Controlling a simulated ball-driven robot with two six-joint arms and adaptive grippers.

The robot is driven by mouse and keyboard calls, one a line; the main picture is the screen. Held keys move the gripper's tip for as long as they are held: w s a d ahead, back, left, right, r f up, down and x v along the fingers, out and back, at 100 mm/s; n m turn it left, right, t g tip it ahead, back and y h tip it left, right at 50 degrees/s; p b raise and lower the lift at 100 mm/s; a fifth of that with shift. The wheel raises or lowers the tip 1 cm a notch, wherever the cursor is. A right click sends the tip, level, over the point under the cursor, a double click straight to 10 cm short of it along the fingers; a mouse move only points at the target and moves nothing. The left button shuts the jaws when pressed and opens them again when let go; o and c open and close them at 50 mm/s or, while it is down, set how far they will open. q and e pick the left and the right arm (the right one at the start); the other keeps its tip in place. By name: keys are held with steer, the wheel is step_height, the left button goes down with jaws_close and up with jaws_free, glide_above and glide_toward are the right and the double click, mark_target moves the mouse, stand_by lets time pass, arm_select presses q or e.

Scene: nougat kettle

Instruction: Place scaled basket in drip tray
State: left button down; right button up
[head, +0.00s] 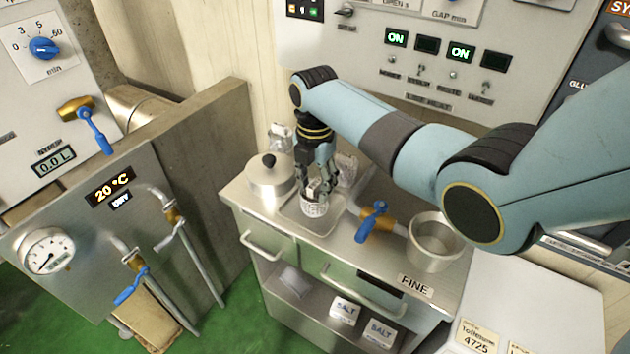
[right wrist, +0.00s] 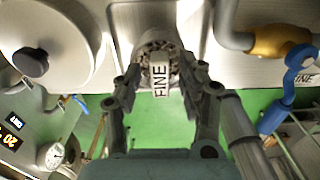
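A small white perforated basket (head: 314,209) stands upright in a shallow recessed metal tray (head: 330,225) on the steel counter. In the right wrist view the basket (right wrist: 147,50) shows its dotted wall, dark contents and an upright tag (right wrist: 160,80) reading FINE. My right gripper (head: 319,185) points down over the basket. Its fingers stand apart on either side of the tag, with gaps visible in the right wrist view (right wrist: 162,72). The fingers hide part of the basket's rim. My left gripper is not in view.
A lidded pot (head: 268,178) stands left of the tray. A blue-handled brass valve (head: 372,220) and an open metal pot (head: 434,240) stand right. Another pale mesh container (head: 347,168) is just behind my gripper. A control panel (head: 420,60) rises behind.

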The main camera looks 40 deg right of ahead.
mark_target(315, 183)
steer(key=shift+r, duration=0.1)
step_height(315, 183, up, 12)
stand_by(0.5)
stand_by(0.5)
